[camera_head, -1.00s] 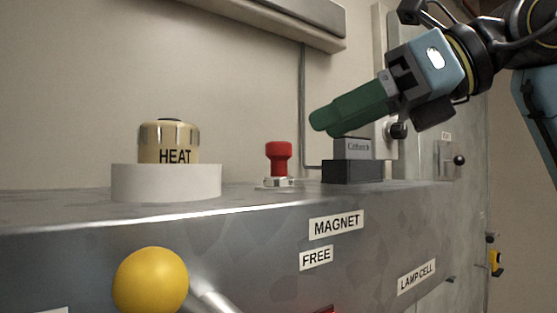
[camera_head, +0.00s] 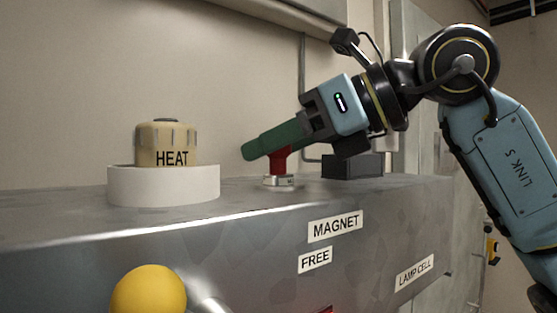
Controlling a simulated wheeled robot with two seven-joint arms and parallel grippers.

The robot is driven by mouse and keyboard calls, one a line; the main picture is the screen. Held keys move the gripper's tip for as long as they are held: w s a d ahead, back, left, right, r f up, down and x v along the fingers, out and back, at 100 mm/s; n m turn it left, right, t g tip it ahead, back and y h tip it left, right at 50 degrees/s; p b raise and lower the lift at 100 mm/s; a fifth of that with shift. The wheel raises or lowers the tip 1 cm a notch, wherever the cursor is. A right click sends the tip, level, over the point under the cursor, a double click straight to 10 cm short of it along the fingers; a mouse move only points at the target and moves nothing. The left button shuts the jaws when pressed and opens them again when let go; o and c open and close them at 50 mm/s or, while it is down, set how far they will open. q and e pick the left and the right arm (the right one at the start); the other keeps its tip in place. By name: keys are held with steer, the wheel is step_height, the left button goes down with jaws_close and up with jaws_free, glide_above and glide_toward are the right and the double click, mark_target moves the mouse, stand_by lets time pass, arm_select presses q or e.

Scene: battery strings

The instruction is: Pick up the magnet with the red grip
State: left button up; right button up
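The magnet (camera_head: 278,181) is a small pale metal piece with a red grip (camera_head: 280,160) standing up from it. It stands on top of the grey metal cabinet, behind the MAGNET label (camera_head: 335,226). My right gripper (camera_head: 262,147), with green fingers, reaches in from the right at the height of the red grip. The fingers overlap the upper part of the grip and hide its top. I cannot tell whether they are closed on it or only around or in front of it. My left gripper is not in view.
A cream HEAT knob (camera_head: 167,144) sits on a white round base (camera_head: 163,186) to the left. A dark block (camera_head: 353,166) stands right of the magnet, partly behind my gripper. A yellow ball (camera_head: 149,290) is at the front. A wall stands behind the cabinet.

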steer(key=c, duration=1)
